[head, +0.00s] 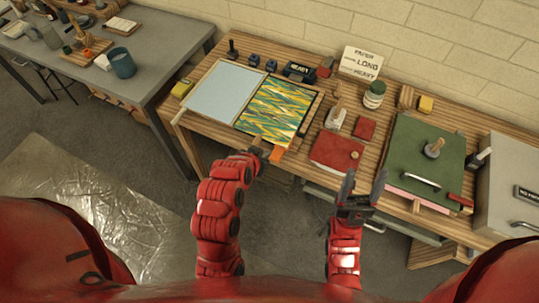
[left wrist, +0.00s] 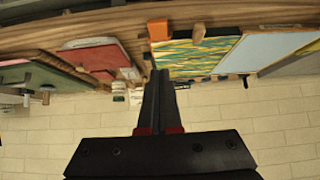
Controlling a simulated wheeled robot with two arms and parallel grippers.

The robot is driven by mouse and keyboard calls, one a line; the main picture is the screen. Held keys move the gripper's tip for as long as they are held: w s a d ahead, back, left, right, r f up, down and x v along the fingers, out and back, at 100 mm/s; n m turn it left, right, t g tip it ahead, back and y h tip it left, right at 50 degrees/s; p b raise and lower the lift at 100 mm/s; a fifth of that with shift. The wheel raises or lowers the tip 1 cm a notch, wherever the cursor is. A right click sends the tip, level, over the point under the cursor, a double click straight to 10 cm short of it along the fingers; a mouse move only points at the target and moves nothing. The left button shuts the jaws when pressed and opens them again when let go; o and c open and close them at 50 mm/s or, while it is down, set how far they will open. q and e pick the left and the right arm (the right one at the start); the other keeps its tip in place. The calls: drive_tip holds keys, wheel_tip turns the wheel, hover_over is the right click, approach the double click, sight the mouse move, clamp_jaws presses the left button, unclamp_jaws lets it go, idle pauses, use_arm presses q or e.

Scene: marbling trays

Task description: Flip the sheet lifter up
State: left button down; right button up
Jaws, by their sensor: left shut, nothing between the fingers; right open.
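A tray with a yellow, teal and white marbled surface (head: 276,108) lies on the wooden bench, beside a pale blue tray (head: 222,92). My left gripper (head: 263,152) is shut and empty, close to the tab at the bench's front edge. In the left wrist view its fingers (left wrist: 155,78) point toward the tab, apart from it. My right gripper (head: 364,182) is open and empty before the bench.
A red pad (head: 335,150), a green board (head: 425,150) with a metal handle, and a grey cabinet (head: 512,180) stand to the right. Jars, blocks and a lettered sign (head: 361,62) line the back. A grey table (head: 110,50) stands at the left.

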use_arm(q)
drive_tip(key=b, duration=1.1)
approach(277, 153)
drive_tip(key=w, duration=0.2)
drive_tip(key=f+p, duration=0.1)
drive_tip(key=w+d+f+p, duration=0.1)
drive_tip(key=p, duration=0.1)
drive_tip(key=f+p, duration=0.1)
drive_tip(key=shift+w+d+f+p, duration=0.15)
drive_tip(key=shift+w+d+p, duration=0.1)
drive_tip(key=shift+w+p, duration=0.1)
drive_tip(key=shift+f, duration=0.4)
